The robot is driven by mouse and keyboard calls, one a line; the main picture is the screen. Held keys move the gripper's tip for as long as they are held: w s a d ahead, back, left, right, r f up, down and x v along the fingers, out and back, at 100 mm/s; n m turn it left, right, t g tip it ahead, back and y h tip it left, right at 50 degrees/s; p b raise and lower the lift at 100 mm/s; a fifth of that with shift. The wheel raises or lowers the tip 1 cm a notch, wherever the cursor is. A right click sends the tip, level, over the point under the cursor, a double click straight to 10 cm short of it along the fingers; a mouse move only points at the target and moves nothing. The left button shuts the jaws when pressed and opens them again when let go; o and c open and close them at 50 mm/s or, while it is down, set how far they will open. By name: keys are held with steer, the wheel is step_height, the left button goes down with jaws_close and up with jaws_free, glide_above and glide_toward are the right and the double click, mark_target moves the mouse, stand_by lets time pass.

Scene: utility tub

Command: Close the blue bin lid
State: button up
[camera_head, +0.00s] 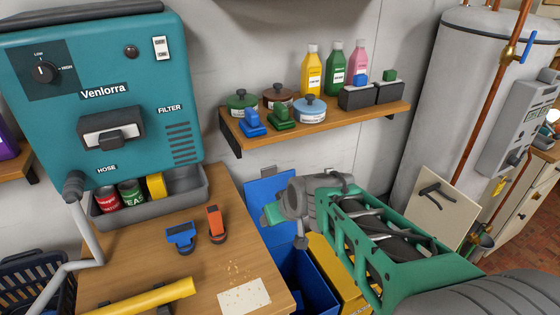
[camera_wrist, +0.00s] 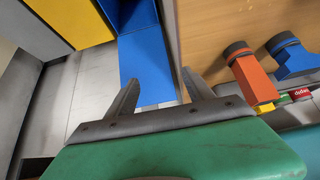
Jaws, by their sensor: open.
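The blue bin (camera_head: 312,283) stands on the floor to the right of the wooden table, its top open. Its blue lid (camera_head: 262,187) is raised, standing up toward the wall behind the bin. My gripper (camera_head: 272,213) is in front of the lid in the head view and covers part of it. In the wrist view, the blue lid (camera_wrist: 146,62) shows beyond and between my two spread fingers (camera_wrist: 160,92). My gripper is open with nothing between the fingers. I cannot tell whether a finger touches the lid. My arm hides part of the bin.
A yellow bin (camera_head: 338,268) stands right beside the blue one. The table (camera_head: 150,262) borders it on the left, with a blue tool (camera_head: 181,237) and an orange tool (camera_head: 216,224) on top. A shelf (camera_head: 330,121) with bottles and jars is on the wall above.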

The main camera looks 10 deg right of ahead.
mark_target(269, 169)
steer(key=shift+o, duration=0.8)
steer(key=w+t, duration=0.2)
steer(key=w, duration=0.6)
steer(key=shift+w+d+f+y+p, duration=0.2)
steer(key=shift+d+y+p, duration=0.1)
steer(key=shift+d+p, duration=0.1)
steer(key=shift+o, duration=0.7)
steer(key=w+d+t, duration=0.3)
steer(key=w+t, duration=0.1)
steer(key=w, duration=0.5)
steer(key=shift+w+d+f+y+p, duration=0.2)
steer(key=shift+w+y+p, duration=0.1)
steer(key=shift+p, duration=0.15)
steer(key=shift+t, duration=0.3)
steer(key=p+x, duration=0.1)
steer(key=x, duration=0.7)
steer(key=shift+r, duration=0.1)
steer(key=shift+c, duration=0.2)
jaws_close()
